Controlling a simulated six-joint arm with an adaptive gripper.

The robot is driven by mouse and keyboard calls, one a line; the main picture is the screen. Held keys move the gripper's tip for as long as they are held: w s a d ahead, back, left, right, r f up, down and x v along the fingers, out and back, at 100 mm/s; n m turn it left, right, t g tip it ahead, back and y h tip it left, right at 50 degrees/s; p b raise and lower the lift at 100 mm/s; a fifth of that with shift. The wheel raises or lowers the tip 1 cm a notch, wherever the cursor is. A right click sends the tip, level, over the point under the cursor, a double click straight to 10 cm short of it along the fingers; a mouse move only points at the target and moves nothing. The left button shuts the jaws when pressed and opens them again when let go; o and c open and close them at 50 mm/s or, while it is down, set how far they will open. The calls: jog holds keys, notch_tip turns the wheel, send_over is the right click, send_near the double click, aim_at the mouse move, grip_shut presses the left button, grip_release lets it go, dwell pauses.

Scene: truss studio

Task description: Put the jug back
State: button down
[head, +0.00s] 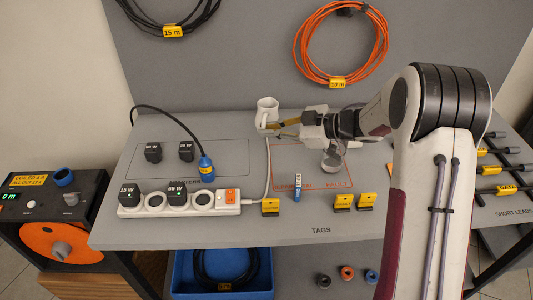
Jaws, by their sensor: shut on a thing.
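The fingers partly hide the jug's lower part. I cannot tell whether its base touches the bench.
Yellow tags (343,202) stand along the front. A cable reel (59,243) is at left. Orange cable (301,57) hangs behind.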

dwell(0.3)
jog(key=shift+f, duration=2.45)
jog(key=shift+f, duration=2.35)
jog(key=c, duration=2.2)
grip_release()
